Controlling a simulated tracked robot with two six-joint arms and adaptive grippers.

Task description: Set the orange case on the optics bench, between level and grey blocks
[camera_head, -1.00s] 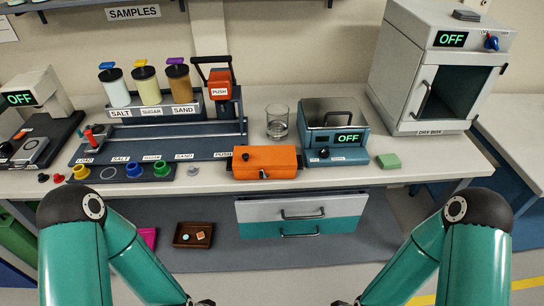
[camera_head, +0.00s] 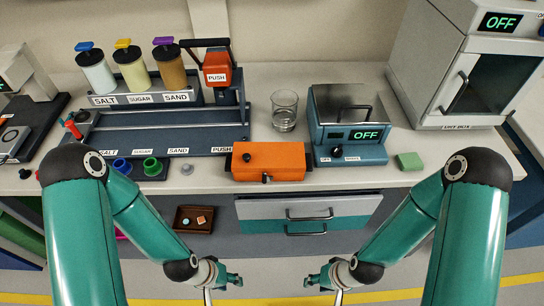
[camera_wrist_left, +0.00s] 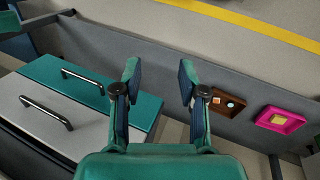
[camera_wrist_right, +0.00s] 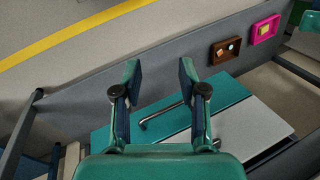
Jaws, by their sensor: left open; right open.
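The orange case (camera_head: 268,161), with a black knob and a front latch, sits at the bench's front edge, left of the blue device with the OFF display. My left gripper (camera_head: 238,281) is open and empty, low in front of the bench; its fingers show in the left wrist view (camera_wrist_left: 159,82). My right gripper (camera_head: 310,281) is open and empty beside it, also below the bench top; its fingers show in the right wrist view (camera_wrist_right: 160,82). Neither gripper touches the case. I cannot make out a level, grey blocks or a bench named optics.
The bench top (camera_head: 385,180) holds a glass beaker (camera_head: 285,111), a green block (camera_head: 409,161), a dry box (camera_head: 470,75), and a rack of salt, sugar and sand jars. Drawers (camera_head: 308,213) sit below. A brown tray (camera_head: 195,219) lies lower left.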

